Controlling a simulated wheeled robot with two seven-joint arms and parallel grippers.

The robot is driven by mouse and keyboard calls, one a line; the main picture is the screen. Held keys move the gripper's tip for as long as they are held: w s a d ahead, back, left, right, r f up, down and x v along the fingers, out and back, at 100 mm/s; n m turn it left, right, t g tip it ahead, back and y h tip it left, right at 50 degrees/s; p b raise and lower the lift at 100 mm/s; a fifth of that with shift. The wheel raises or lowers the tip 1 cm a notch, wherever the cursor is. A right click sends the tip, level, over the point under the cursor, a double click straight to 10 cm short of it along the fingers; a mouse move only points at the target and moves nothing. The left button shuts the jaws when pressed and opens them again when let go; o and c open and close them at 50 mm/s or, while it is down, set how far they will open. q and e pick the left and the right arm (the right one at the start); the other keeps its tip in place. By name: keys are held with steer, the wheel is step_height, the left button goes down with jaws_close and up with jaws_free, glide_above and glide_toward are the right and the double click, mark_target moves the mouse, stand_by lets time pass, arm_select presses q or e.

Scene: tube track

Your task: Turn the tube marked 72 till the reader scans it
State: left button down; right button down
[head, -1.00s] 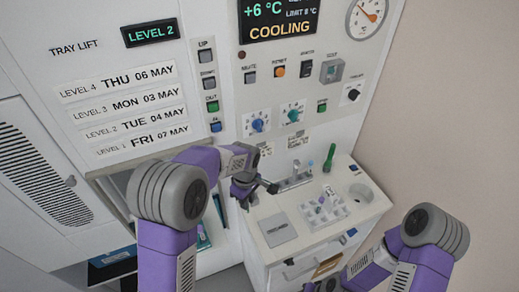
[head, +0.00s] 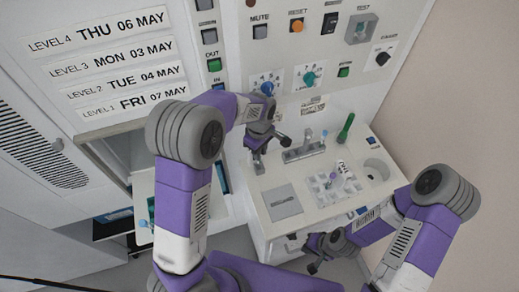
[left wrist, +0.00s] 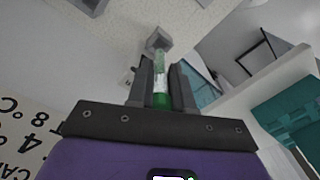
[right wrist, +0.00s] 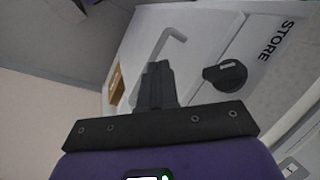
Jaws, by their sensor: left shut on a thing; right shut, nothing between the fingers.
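My left gripper (head: 256,158) is at the back left corner of the white counter. In the left wrist view its fingers (left wrist: 160,88) are shut on a slim clear tube (left wrist: 160,66) with a pale band and a green end between the fingers. A small grey block (left wrist: 158,40) shows just beyond the tube's far end. No number is readable on the tube, and I cannot tell which fixture is the reader. My right gripper (head: 314,262) is low in front of the counter; in the right wrist view its fingers (right wrist: 157,72) are shut and empty.
The counter holds a white rack (head: 325,198) with small tubes, a grey fixture (head: 303,150), a green upright object (head: 346,128), a round well (head: 376,168) and a grey plate (head: 283,202). The control panel (head: 290,75) rises behind. A drawer handle (right wrist: 160,50) faces my right gripper.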

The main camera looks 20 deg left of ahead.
mark_target(260, 163)
arm_select(q)
steer(key=shift+f, duration=0.45)
steer(key=shift+f, duration=0.35)
stand_by(0.8)
steer(key=shift+f+b, duration=0.25)
steer(key=shift+b, duration=0.1)
steer(key=shift+f, duration=0.35)
steer(key=shift+f+b, duration=0.1)
steer(key=shift+b, duration=0.2)
steer(key=shift+f+b, duration=0.3)
steer(key=shift+f, duration=0.2)
